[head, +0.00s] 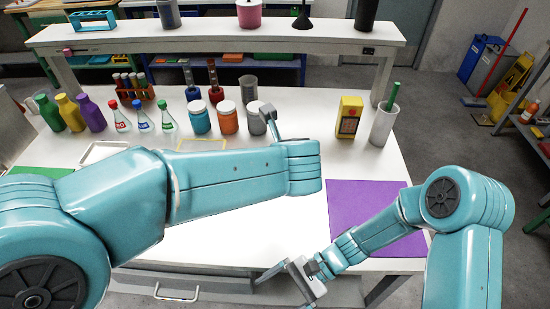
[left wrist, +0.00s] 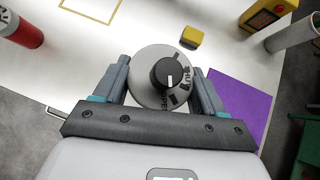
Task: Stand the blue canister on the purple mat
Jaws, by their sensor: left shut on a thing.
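My left gripper (left wrist: 157,64) is shut on a canister (left wrist: 148,62) with a round pale grey top, a black knob and OPEN and SHUT lettering. The canister is seen from above, so its side colour is hidden; in the head view my left arm hides it. The purple mat (head: 350,205) lies bare at the table's right front, partly behind my right arm. In the left wrist view the mat (left wrist: 240,105) is just right of the held canister. My right gripper (head: 305,280) is in front of the table edge; its jaws are unclear.
A red canister (left wrist: 22,28) stands left of my left gripper. A small yellow block (left wrist: 190,38) lies just beyond it. A yellow box (head: 348,118) and a grey cup (head: 384,125) stand behind the mat. Jars, including an orange one (head: 228,120), and bottles line the back.

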